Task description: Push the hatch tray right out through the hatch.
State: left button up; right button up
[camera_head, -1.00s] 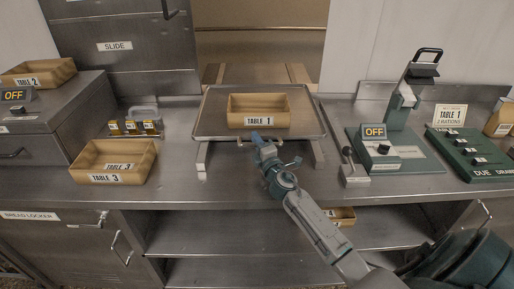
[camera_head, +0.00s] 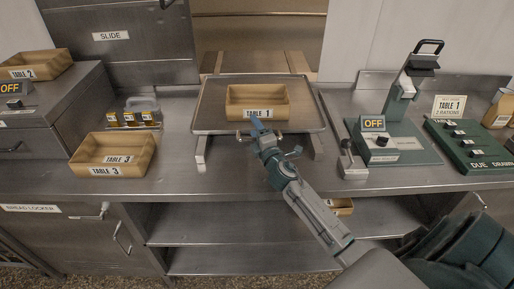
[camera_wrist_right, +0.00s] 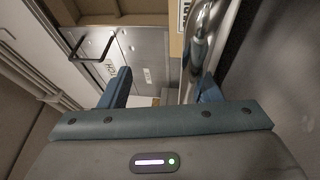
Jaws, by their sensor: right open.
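The hatch tray (camera_head: 208,118) is a flat grey metal tray with a raised rim, lying level on rails in front of the open hatch (camera_head: 260,42). A tan box labelled TABLE 1 (camera_head: 257,97) stands on it. My right gripper (camera_head: 257,127) is at the middle of the tray's front edge, open, with its blue fingers pointing toward the tray. In the right wrist view its two blue fingers (camera_wrist_right: 163,88) are apart, and a shiny metal bar (camera_wrist_right: 198,50) shows close to the right-hand finger. I cannot tell whether it touches. My left gripper is out of view.
A TABLE 3 box (camera_head: 112,152) stands left of the tray on the counter. A small lever (camera_head: 347,160) and a green device with an OFF sign (camera_head: 405,150) stand to the right. The SLIDE cabinet (camera_head: 120,60) borders the hatch on the left.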

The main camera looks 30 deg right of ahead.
jog(key=o, duration=0.6)
jog(key=s+a+r+b, duration=0.1)
jog(key=s+a, duration=0.5)
jog(key=s, duration=0.3)
jog(key=shift+s+r, duration=0.3)
jog(key=shift+r, duration=0.1)
jog(key=shift+s+a, duration=0.2)
jog(key=shift+s, duration=0.15)
jog(key=shift+o, duration=0.4)
jog(key=shift+s+a+r, duration=0.15)
jog(key=shift+s+a, duration=0.05)
jog(key=shift+s, duration=0.2)
jog(key=shift+o, duration=1.3)
jog(key=shift+s+a+r, duration=0.25)
jog(key=shift+s, duration=0.15)
jog(key=shift+f, duration=0.25)
jog(key=shift+c, duration=0.6)
jog(key=shift+s+f+b, duration=0.15)
jog(key=shift+s+b, duration=0.25)
jog(key=shift+c, duration=1.1)
jog(key=v, duration=0.3)
jog(key=shift+a+r+b, duration=0.2)
jog(key=shift+r+b, duration=0.1)
jog(key=shift+b, duration=0.05)
jog(key=c, duration=0.7)
jog(key=shift+o, duration=0.2)
jog(key=b+v, duration=0.4)
jog(key=v, duration=0.5)
jog(key=shift+f+b, duration=0.3)
jog(key=shift+b, duration=0.1)
